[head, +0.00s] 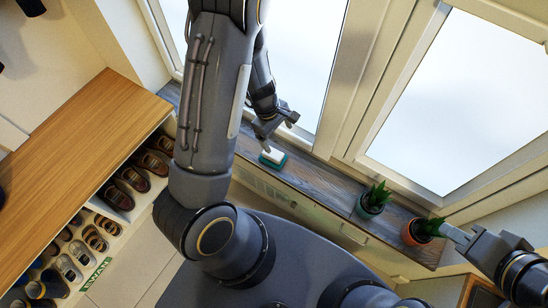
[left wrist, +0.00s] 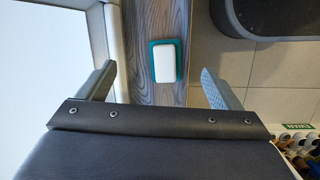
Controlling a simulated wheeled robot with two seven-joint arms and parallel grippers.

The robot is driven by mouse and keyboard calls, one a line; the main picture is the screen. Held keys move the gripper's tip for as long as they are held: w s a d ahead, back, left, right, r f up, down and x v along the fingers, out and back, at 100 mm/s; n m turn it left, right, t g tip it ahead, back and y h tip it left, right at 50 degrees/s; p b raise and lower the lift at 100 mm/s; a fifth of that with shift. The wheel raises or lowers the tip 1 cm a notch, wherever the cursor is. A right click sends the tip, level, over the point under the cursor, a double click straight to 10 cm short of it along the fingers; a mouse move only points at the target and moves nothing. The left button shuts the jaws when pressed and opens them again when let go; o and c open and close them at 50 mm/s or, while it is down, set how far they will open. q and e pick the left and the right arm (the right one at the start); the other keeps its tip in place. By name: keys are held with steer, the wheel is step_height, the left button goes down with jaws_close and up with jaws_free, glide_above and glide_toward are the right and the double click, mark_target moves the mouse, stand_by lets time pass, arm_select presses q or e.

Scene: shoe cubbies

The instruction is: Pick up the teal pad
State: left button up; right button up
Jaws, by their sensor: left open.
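The teal pad (head: 270,164) lies on the dark wooden window sill, with a white block (head: 274,155) on top covering most of it. In the left wrist view the pad shows as a teal rim (left wrist: 181,62) around the white block (left wrist: 166,63). My left gripper (head: 278,134) is open and empty, close to the pad. In the left wrist view the pad lies between the two spread fingers (left wrist: 158,70), apart from both. My right gripper (head: 450,232) is at the far right beside the orange pot; its finger opening is not clear.
Two potted plants, one in a dark green pot (head: 369,207) and one in an orange pot (head: 418,233), stand farther right on the sill (head: 325,185). Window frames (head: 340,95) rise behind it. A shoe cubby (head: 75,150) with several shoes stands at the left.

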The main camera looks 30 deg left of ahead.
mark_target(273, 153)
arm_select(q)
steer(key=shift+n+g+y, duration=0.3)
steer(key=shift+n+y, duration=0.3)
steer(key=shift+y, duration=0.1)
steer(key=f, duration=0.3)
steer(key=a+f+b, duration=0.1)
steer(key=f, duration=0.2)
steer(key=f+b, duration=0.1)
steer(key=f, duration=0.2)
steer(key=shift+a+f, duration=0.35)
steer(key=shift+a, duration=0.05)
step_height(273, 153, down, 4)
steer(key=shift+f+b, duration=0.15)
steer(key=shift+b, duration=0.75)
steer(key=shift+w+d+f, duration=0.1)
steer(key=shift+d+f, duration=0.05)
steer(key=shift+f, duration=0.2)
arm_select(e)
steer(key=f, duration=0.2)
steer(key=w+f, duration=0.1)
steer(key=f, duration=0.1)
steer(key=shift+f, duration=0.4)
arm_select(q)
steer(key=shift+c, duration=0.3)
steer(key=c, duration=1)
